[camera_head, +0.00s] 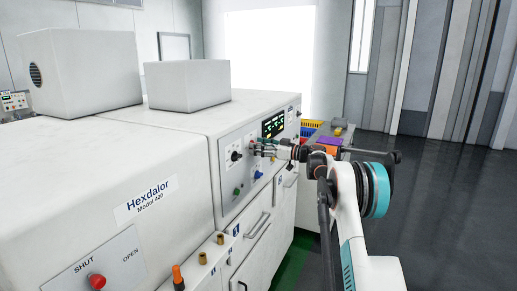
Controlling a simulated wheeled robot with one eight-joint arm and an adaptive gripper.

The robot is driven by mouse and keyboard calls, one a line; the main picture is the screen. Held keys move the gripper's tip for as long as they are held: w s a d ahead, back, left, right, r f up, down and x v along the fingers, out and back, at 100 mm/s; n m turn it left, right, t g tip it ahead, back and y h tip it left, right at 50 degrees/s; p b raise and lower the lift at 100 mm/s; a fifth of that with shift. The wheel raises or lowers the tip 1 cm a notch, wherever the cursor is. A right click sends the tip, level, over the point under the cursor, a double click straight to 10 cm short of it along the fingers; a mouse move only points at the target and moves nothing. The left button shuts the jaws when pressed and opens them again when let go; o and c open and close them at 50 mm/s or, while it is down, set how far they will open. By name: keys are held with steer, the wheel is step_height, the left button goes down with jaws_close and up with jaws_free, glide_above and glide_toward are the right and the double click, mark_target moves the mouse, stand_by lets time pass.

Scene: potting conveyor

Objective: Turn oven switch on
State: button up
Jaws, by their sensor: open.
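A white machine with a grey control panel (228,212) stands in the middle of the view. On the panel are a black rotary switch (235,156), a green knob (236,191) and a blue knob (258,174). No label is readable that tells which one is the oven switch. My gripper (257,147) is open and empty. It points left at the panel, just right of the black switch and below the lit display (272,125). Whether its fingertips touch the panel or a control, I cannot tell. The gripper hides part of the panel behind it.
The Hexdalor machine (60,200) fills the left, with a red button (97,281) and an orange-topped post (177,275) in front. Handled doors (258,245) lie below the panel. Yellow and blue bins (312,128) stand beyond my arm. Open dark floor (450,200) lies right.

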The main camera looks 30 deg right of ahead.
steer(key=shift+w+a, duration=0.15)
steer(key=c, duration=1.1)
steer(key=shift+o, duration=0.2)
